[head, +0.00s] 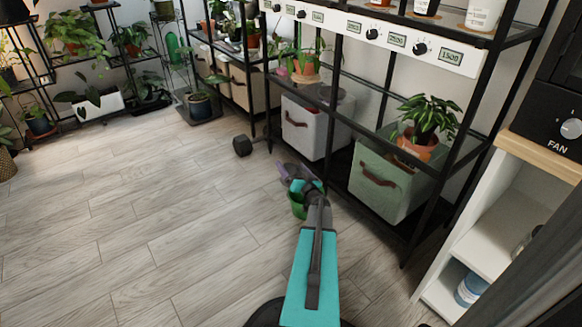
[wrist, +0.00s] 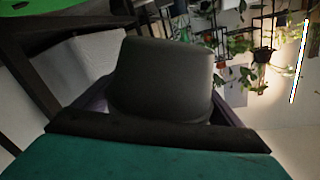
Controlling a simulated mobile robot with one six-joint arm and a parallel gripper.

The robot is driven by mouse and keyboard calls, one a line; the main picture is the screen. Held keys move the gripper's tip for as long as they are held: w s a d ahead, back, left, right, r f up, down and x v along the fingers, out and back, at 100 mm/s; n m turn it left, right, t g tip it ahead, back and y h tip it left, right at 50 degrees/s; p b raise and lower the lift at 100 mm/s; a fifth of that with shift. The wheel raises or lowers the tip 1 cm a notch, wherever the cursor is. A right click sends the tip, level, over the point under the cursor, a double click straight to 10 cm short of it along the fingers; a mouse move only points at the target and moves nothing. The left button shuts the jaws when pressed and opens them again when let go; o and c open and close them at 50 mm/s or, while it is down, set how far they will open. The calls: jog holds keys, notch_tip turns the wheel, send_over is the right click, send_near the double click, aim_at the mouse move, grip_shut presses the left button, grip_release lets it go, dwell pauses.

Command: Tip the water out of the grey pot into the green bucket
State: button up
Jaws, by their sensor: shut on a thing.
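The grey pot (wrist: 165,80) fills the middle of the wrist view. My gripper (wrist: 160,108) is shut on it, with purple fingers at its sides. The surroundings look rolled in that view, so the pot seems tipped well over. Its inside and any water are hidden. In the head view my gripper (head: 296,174) is low in front of the shelf rack, and the pot cannot be told clearly there. The green bucket (head: 297,205) stands on the floor just below my gripper, partly hidden by my arm. A green patch at the top left of the wrist view may be the bucket.
A black shelf rack (head: 334,196) with a white bin (head: 305,127) and a green fabric bin (head: 385,180) stands close right of my gripper. A dark weight (head: 242,146) lies on the floor behind. The wooden floor at left is clear.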

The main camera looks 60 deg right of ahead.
jog(key=shift+s+d+r+m+p, duration=0.15)
jog(key=shift+r+m+p, duration=0.35)
jog(key=shift+p, duration=1.2)
jog(key=shift+d+r+m+p, duration=0.25)
jog(key=shift+m+p, duration=0.6)
jog(key=shift+p, duration=0.8)
jog(key=shift+s+d+r+m+p, duration=0.1)
jog(key=shift+r+m+p, duration=0.4)
jog(key=shift+p, duration=1.2)
jog(key=shift+s+d+r+m+p, duration=0.1)
jog(key=shift+s+d+m+p, duration=0.1)
jog(key=shift+m+p, duration=0.8)
jog(key=shift+s+d+r+m+p, duration=0.15)
jog(key=shift+d+m+p, duration=0.15)
jog(key=shift+p, duration=1.3)
jog(key=shift+s+d+r+m+p, duration=0.15)
jog(key=shift+m+p, duration=0.6)
jog(key=shift+p, duration=0.55)
jog(key=shift+w, duration=0.1)
